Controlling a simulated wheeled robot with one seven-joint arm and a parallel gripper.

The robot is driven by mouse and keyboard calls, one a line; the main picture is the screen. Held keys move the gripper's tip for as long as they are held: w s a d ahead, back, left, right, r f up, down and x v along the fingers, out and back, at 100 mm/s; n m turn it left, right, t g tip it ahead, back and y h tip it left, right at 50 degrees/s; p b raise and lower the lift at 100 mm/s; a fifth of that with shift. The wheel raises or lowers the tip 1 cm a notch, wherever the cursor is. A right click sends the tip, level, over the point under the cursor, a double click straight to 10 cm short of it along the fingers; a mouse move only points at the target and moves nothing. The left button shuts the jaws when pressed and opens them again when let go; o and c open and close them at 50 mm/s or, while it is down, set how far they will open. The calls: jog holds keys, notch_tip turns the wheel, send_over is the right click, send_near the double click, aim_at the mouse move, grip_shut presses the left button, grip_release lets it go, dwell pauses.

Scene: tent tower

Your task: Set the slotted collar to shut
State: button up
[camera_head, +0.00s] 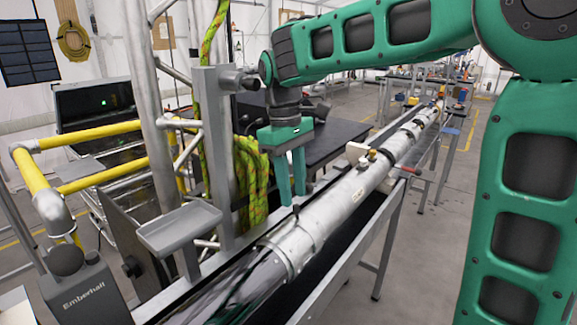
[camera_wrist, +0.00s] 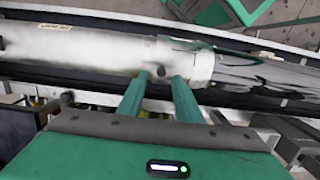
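The slotted collar (camera_head: 288,248) is a pale metal sleeve around the long pipe, where the silver tube meets a darker glossy section. In the wrist view the collar (camera_wrist: 190,62) sits right of centre. A small dark peg (camera_wrist: 160,71) sticks out beside it; it also shows in the head view (camera_head: 296,210). My gripper (camera_head: 292,196) points down over the pipe with its two green fingers apart. In the wrist view the tips of my gripper (camera_wrist: 162,77) are on either side of the peg. I cannot tell whether they touch it. The slot itself is not clear.
The silver pipe (camera_head: 335,207) lies in a long trough-like bench and carries brass fittings (camera_head: 370,154) farther back. A grey post (camera_head: 216,150) with a small tray (camera_head: 179,228) stands left of my gripper. Yellow rails (camera_head: 100,175) and a green rope (camera_head: 250,180) are also left.

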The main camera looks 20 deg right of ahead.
notch_tip(320, 180, up, 7)
jog(key=w, duration=0.1)
jog(key=shift+a+r, duration=0.2)
jog(key=shift+a, duration=0.1)
jog(key=shift+w, duration=0.1)
